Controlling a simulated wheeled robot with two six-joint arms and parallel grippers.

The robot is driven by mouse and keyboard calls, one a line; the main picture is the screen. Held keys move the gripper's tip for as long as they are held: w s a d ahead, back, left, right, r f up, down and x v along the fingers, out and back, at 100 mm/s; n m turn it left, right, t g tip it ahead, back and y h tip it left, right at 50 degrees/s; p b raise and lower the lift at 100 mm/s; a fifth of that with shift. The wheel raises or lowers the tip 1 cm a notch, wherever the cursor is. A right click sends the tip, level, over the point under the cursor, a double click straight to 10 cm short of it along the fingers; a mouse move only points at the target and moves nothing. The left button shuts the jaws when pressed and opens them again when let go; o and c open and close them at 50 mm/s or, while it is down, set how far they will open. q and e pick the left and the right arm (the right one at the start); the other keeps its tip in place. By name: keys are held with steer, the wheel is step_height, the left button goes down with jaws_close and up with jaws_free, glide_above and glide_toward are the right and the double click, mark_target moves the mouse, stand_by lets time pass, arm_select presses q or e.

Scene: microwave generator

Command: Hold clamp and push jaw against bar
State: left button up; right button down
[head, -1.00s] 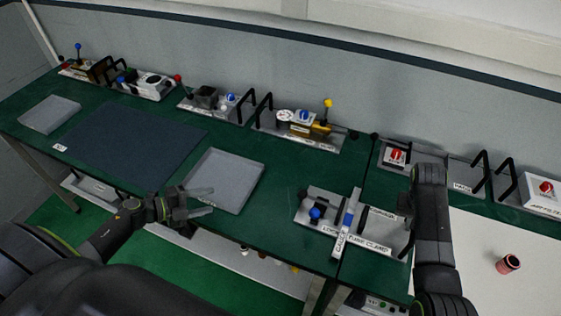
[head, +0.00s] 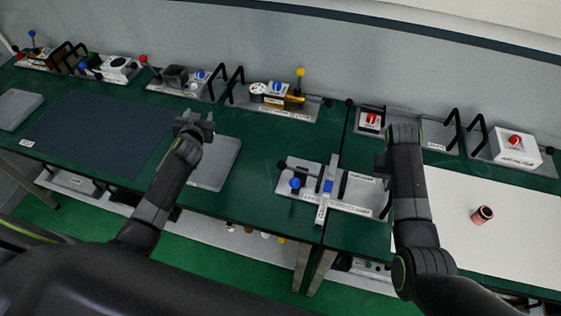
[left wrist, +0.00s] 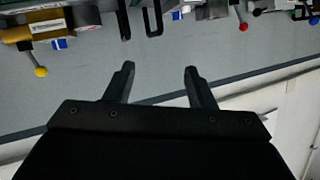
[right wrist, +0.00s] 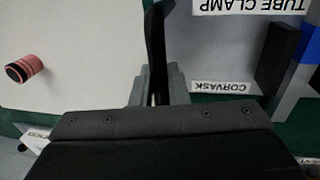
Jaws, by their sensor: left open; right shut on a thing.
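The tube clamp (head: 350,208) is a grey fixture on the front of the green bench, with a blue knob (head: 295,184) at its left. A light grey bar with a blue block (head: 328,186) stands across its middle. Its label reads "TUBE CLAMP" in the right wrist view (right wrist: 262,5). My right gripper (right wrist: 157,92) is shut on a black handle (right wrist: 158,40) at the clamp's right end; in the head view my arm partly hides this. My left gripper (head: 194,122) is open and empty, raised near the grey tray's upper left corner, well left of the clamp.
The grey tray (head: 222,165) and a dark mat (head: 95,135) lie left of the clamp. Several fixtures with handles and knobs line the bench's back. A red-and-black cylinder (head: 482,214) lies on the white surface at right. Green bench between tray and clamp is clear.

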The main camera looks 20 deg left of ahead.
arm_select(q)
steer(key=w+d+n+g, duration=0.1)
steer(key=d+n+g, duration=0.2)
steer(key=d+n, duration=0.15)
steer(key=n+g+h, duration=0.5)
steer(key=g+h, duration=0.1)
steer(key=g, duration=0.3)
glide_toward(281, 163)
steer(key=f, duration=0.3)
steer(key=w+f, duration=0.1)
steer(key=f, duration=0.5)
steer(key=shift+w+d+f, duration=0.2)
steer(key=shift+d+f, duration=0.1)
steer(key=shift+f, duration=0.05)
steer(key=shift+c, duration=0.4)
jaws_close()
